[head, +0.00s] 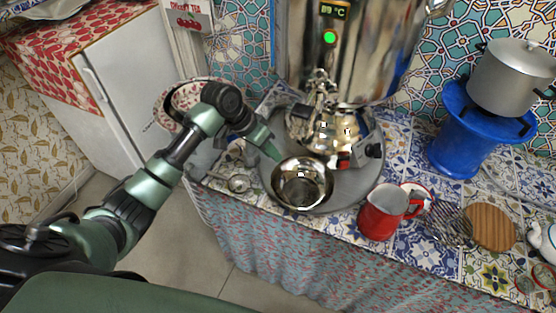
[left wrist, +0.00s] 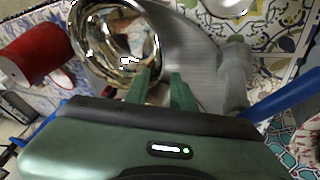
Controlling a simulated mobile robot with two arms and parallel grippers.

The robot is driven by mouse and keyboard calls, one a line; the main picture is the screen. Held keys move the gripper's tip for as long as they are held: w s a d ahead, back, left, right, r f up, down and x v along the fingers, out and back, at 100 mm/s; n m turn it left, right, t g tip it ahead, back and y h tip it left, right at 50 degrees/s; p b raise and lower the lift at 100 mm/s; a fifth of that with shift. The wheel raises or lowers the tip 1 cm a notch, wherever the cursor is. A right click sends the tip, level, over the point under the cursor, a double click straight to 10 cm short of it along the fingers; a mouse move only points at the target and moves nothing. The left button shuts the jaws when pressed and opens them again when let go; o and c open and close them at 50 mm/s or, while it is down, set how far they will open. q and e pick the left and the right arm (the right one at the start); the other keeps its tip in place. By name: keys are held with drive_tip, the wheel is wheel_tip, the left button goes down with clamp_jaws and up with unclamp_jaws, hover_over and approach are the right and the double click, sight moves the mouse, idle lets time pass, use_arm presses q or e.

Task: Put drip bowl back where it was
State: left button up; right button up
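The drip bowl (head: 302,183), a shiny round metal bowl, sits on the front part of the round grey tray (head: 345,195) in the head view. It also shows at the top of the left wrist view (left wrist: 115,40), with its opening visible. My left gripper (head: 273,152) is at the bowl's back-left rim. In the left wrist view, the fingers of my left gripper (left wrist: 162,78) are apart, one overlapping the bowl's edge and the other outside it. Contact with the rim cannot be told. My right gripper is not in view.
The samovar (head: 350,50) stands behind the tray, with a metal teapot (head: 335,130) under its tap. A red mug (head: 382,212) stands right of the bowl. A whisk (head: 447,222), wooden disc (head: 490,227) and blue stand with pot (head: 463,130) are farther right.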

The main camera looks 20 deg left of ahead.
use_arm(q)
drive_tip(key=v, duration=0.5)
drive_tip(key=shift+r, duration=0.2)
drive_tip(key=shift+a, duration=0.1)
